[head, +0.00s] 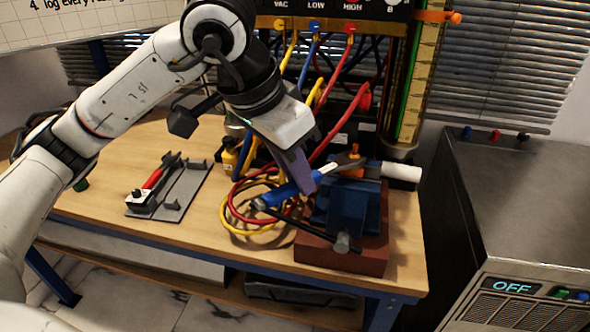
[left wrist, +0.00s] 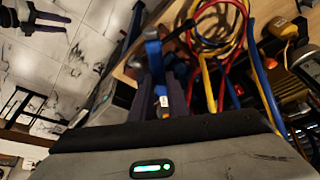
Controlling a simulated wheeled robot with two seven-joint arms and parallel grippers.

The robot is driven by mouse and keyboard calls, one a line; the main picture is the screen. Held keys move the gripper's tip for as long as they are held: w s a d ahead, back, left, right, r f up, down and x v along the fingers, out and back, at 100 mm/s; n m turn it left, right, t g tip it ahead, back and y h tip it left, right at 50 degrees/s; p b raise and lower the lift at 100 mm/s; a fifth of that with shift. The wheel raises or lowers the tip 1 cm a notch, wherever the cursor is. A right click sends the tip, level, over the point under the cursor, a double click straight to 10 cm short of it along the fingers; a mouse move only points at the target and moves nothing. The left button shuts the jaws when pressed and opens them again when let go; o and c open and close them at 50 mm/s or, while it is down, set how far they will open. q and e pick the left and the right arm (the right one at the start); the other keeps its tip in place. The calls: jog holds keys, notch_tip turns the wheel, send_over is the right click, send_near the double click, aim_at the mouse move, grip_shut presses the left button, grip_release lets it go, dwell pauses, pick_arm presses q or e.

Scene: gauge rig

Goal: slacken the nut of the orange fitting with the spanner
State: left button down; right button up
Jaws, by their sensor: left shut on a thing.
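My left gripper (head: 303,178) is shut on the blue handle of the spanner (head: 273,198). The spanner slants up to the right, its metal head by the orange fitting (head: 351,160); I cannot tell whether the head sits around the nut. The fitting is above the blue vise (head: 350,210), with a white pipe (head: 402,172) to its right. The nut is mostly hidden. My right gripper (left wrist: 50,22) appears there at the upper left, open and empty over the floor.
The vise stands on a red-brown block (head: 340,258) at the bench's front right, its dark bar sticking out forward. Red and yellow hoses (head: 245,215) coil just left. A grey tray (head: 185,192) with a red-handled tool lies further left. A metal cabinet (head: 515,210) stands right.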

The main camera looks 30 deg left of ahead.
pick_arm(q)
jog(key=shift+s+d+n+y, duration=0.25)
jog(key=shift+d+n+y, duration=0.05)
jog(key=shift+d+n, duration=0.4)
jog(key=shift+s+d+n+y, duration=0.2)
jog(key=shift+d+n+y, duration=0.1)
jog(key=shift+d+n, duration=0.4)
dwell(1.1)
jog(key=shift+d+r+n+y+b, duration=0.1)
jog(key=shift+d+n+y+b, duration=0.35)
jog(key=shift+d+n, duration=0.8)
dwell(1.1)
jog(key=shift+m, duration=0.25)
jog(key=shift+a+m+h+b, duration=0.45)
jog(key=shift+a+m+b, duration=0.35)
jog(key=shift+a+b, duration=0.15)
jog(key=shift+s, duration=0.1)
